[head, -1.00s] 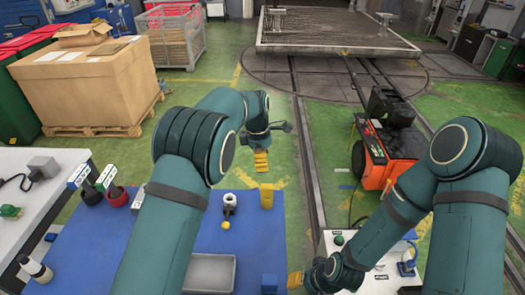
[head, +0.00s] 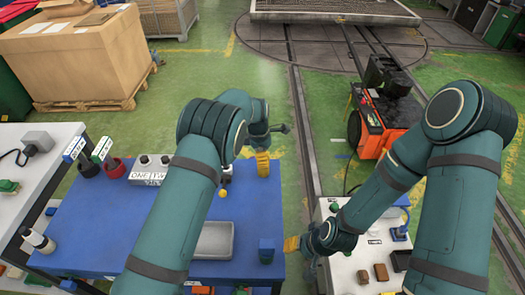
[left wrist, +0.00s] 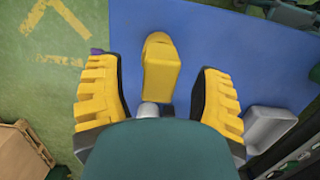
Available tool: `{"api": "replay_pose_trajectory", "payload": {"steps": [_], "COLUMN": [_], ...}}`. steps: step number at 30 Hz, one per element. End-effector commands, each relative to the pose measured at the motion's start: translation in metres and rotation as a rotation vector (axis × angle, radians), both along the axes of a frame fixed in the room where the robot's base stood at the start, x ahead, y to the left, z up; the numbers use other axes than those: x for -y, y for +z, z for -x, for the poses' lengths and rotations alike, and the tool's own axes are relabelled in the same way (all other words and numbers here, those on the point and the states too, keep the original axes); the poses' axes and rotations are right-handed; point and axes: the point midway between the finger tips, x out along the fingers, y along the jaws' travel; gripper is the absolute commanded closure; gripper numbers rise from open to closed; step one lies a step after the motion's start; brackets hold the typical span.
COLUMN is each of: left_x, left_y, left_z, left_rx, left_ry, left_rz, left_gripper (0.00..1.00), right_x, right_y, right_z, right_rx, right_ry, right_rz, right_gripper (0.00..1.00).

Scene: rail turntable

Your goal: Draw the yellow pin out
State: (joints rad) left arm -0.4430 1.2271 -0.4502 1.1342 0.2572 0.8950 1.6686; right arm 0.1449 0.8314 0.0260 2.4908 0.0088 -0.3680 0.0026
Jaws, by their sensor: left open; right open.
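A small yellow round knob (head: 222,193), which looks like the pin's head, shows beside my left arm over the blue table. The part it sits in is mostly hidden by that arm. My right gripper (head: 291,243) is open and empty, right of the blue table.
An orange machine (head: 385,130) is beyond.

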Motion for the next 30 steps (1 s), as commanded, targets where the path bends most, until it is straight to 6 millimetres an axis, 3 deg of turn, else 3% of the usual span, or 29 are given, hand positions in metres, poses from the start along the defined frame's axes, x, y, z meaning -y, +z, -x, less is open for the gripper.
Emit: {"api": "replay_pose_trajectory", "payload": {"steps": [7, 13, 19, 20, 22, 23, 30], "left_x": [0.0, 0.0, -0.0001, 0.0, 0.0, 0.0, 0.0001], "left_y": [-0.0002, 0.0, -0.0004, -0.0005, -0.0006, -0.0006, -0.0006], "left_z": [-0.0002, -0.0002, 0.0001, 0.0001, 0.0002, 0.0002, 0.0002], "left_rx": [0.001, 0.001, 0.0, 0.0, -0.001, -0.001, -0.001], "left_ry": [0.0, 0.0, 0.0, 0.0, 0.0, 0.0, 0.0], "left_rz": [0.0, 0.0, 0.0, 0.0, 0.0, 0.0, 0.0], "left_gripper": [0.32, 1.0, 1.0, 0.72, 0.97, 1.0, 1.0], "right_x": [0.0, 0.0, 0.0, 0.0, 0.0, 0.0, 0.0], "right_y": [0.0001, 0.0001, 0.0, 0.0, 0.0, 0.0, 0.0], "right_z": [0.0, 0.0, 0.0, 0.0, 0.0, 0.0, 0.0], "right_rx": [0.0, 0.0, 0.0, 0.0, 0.0, 0.0, 0.0], "right_ry": [0.0, 0.0, 0.0, 0.0, 0.0, 0.0, 0.0], "right_rz": [0.0, 0.0, 0.0, 0.0, 0.0, 0.0, 0.0], "right_gripper": [0.53, 0.53, 0.53, 0.53, 0.53, 0.53, 0.53]}}
